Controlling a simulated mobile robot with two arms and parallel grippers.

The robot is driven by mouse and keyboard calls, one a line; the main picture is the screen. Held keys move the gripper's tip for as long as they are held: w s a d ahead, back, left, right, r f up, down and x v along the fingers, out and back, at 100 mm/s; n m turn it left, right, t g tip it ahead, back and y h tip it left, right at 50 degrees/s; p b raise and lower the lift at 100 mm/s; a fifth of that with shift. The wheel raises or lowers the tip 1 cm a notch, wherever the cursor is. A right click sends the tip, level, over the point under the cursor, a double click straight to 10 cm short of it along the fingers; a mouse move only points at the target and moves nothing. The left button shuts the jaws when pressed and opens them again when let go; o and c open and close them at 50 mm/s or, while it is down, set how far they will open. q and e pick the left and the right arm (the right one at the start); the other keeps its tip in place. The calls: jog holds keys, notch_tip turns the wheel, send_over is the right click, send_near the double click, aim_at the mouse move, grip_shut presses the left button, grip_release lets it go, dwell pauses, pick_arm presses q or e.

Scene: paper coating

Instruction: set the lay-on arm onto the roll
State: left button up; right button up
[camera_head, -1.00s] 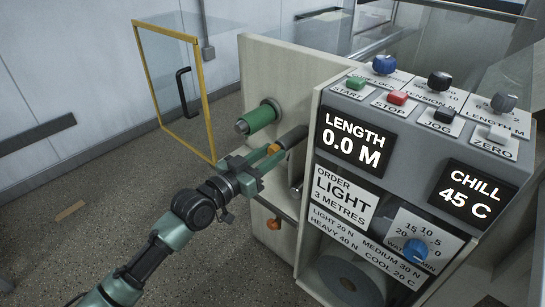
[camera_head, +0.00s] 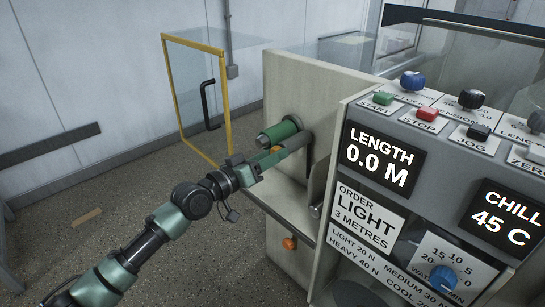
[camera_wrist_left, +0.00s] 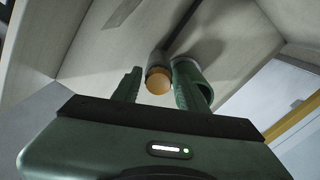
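The lay-on arm shows as a grey bar (camera_head: 293,145) with an orange tip (camera_head: 275,149), sticking out of the machine's side panel. The green roll (camera_head: 281,130) is just above and behind it. The bar looks alongside the roll; I cannot tell if they touch. In the left wrist view the orange tip (camera_wrist_left: 158,84) lies between my fingers, with the roll (camera_wrist_left: 190,77) close on its right. My left gripper (camera_head: 259,164) is around the tip. Its fingers look apart, with a small gap on the left side. My right gripper is not in view.
The control face (camera_head: 420,130) stands to the right, with buttons, knobs and displays reading LENGTH 0.0 M and CHILL 45 C. A yellow-framed clear door (camera_head: 227,105) stands open behind the roll. An orange knob (camera_head: 289,243) is lower on the panel.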

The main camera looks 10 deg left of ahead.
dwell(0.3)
pick_arm(q)
jog(key=v, duration=0.8)
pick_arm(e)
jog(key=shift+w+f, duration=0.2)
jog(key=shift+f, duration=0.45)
